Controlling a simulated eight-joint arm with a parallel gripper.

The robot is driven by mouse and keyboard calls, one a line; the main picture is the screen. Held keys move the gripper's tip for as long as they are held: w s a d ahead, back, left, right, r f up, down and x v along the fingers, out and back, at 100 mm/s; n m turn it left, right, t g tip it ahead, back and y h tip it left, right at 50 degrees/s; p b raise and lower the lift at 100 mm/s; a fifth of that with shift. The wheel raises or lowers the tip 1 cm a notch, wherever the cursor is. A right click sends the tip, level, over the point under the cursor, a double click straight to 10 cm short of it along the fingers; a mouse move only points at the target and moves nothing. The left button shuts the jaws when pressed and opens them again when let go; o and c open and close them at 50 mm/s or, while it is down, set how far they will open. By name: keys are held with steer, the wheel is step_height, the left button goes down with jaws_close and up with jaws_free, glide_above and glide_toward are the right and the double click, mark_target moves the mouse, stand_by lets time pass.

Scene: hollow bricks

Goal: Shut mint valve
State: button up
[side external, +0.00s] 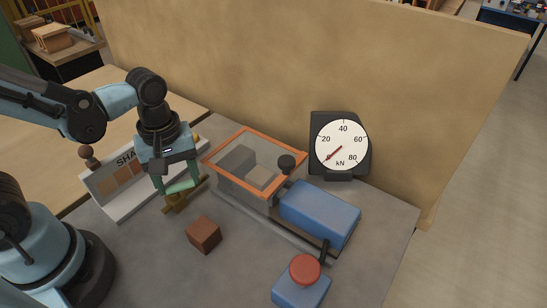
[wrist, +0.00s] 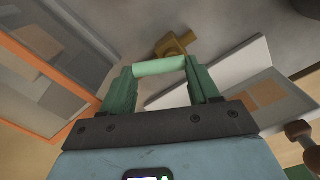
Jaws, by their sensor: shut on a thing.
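The mint valve shows as a mint handle bar (wrist: 160,66) with a brass body (wrist: 175,44) beyond it in the wrist view. In the side view the brass body (side external: 178,203) sits low on the grey bench, left of the orange-framed box. My gripper (side external: 177,186) points down over the valve. In the wrist view my green fingers (wrist: 160,72) are shut on the two ends of the mint bar. The bar lies crosswise between the fingertips. In the side view the fingers partly hide the handle.
A clear box with an orange frame (side external: 215,160) stands close right of my gripper. A brown block (side external: 204,234) lies in front. A blue block (side external: 321,212), a red button (side external: 305,268) and a dial gauge (side external: 342,145) are farther right. A white-edged board (side external: 120,205) stands left.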

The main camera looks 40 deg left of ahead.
steer(key=m, duration=0.4)
steer(key=d+m, duration=0.1)
steer(key=m, duration=0.1)
steer(key=shift+s, duration=0.25)
steer(key=m, duration=0.6)
steer(key=shift+s+d, duration=0.15)
steer(key=shift+s, duration=0.2)
steer(key=o, duration=1.1)
steer(key=shift+c, duration=0.2)
step_height(320, 180, up, 12)
stand_by(0.4)
